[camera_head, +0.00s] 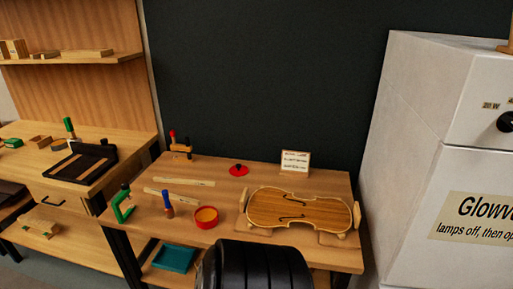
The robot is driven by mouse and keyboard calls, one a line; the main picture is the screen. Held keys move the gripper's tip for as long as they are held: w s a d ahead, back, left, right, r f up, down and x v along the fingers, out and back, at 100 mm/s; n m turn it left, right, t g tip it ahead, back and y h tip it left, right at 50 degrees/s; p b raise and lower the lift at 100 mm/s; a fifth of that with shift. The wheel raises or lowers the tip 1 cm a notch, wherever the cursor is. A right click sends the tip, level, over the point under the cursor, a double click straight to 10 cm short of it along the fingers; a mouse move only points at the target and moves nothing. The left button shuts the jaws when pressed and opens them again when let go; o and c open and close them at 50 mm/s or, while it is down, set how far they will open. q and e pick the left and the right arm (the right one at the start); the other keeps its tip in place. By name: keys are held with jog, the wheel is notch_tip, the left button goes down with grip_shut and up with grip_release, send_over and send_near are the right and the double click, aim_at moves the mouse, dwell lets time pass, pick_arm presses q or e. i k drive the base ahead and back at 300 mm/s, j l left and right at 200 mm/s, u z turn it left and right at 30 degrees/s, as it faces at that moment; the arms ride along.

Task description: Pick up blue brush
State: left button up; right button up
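A red pot (206,217) is just right of the brush, and a green clamp (118,211) is to its left. Pale wood strips (172,197) lie behind. A violin body (297,208) fills the bench's right. A white cabinet (405,130) stands at right.

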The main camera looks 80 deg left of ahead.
aim_at(169, 209)
jog(key=u, duration=2.4)
